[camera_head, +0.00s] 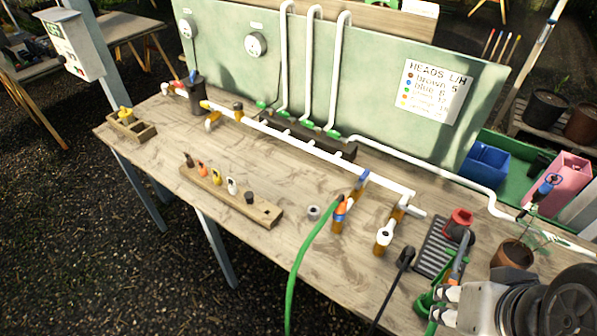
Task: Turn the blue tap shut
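The blue tap (363,177) sits on the white pipe near the right of the bench, above a brass-coloured body (353,194). Its small blue handle looks roughly in line with that body, but its exact angle is hard to tell. An orange hose connector (340,207) is just below it, with a green hose (303,245) running down from there. My gripper (443,303) is at the bottom right, well apart from the tap. Its two pale fingers look apart, and I see nothing held between them. Part of it is hidden by my arm.
A second brass tap with a white end (384,237) stands right of the hose. A wooden block with several nozzles (222,194) lies left.

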